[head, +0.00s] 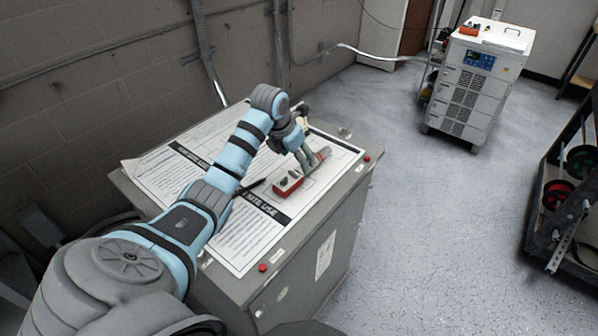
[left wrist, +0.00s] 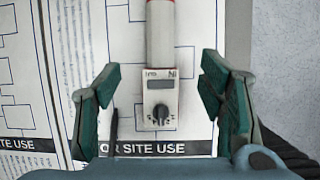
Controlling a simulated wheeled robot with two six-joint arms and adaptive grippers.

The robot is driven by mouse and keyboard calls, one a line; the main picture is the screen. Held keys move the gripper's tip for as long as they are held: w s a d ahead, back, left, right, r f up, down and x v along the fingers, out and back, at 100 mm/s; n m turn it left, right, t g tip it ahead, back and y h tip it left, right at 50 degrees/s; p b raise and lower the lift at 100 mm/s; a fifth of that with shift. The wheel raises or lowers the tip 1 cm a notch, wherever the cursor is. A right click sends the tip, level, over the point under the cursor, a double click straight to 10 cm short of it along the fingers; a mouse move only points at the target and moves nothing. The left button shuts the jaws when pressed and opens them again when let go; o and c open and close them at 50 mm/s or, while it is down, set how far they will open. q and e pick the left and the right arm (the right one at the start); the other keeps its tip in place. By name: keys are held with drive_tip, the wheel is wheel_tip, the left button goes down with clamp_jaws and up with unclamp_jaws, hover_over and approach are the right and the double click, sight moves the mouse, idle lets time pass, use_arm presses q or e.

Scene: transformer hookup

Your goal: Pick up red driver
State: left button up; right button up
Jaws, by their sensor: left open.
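My right gripper is not in view.
The cabinet (head: 335,205) has red buttons at its corners. A thin dark pen-like thing (head: 254,184) lies left of the driver. A white wheeled unit (head: 478,85) stands at the back right. A dark rack with spools (head: 545,225) is at the right. The floor between is clear.

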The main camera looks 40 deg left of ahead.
sight(300, 173)
use_arm(q)
drive_tip(key=x, duration=0.6)
drive_tip(key=shift+w+f, duration=0.1)
drive_tip(key=shift+f, duration=0.2)
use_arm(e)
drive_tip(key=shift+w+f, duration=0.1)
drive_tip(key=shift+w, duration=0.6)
use_arm(q)
drive_tip(key=shift+d, duration=0.1)
drive_tip(key=shift+c, duration=0.5)
clamp_jaws()
drive_tip(key=shift+r, duration=0.2)
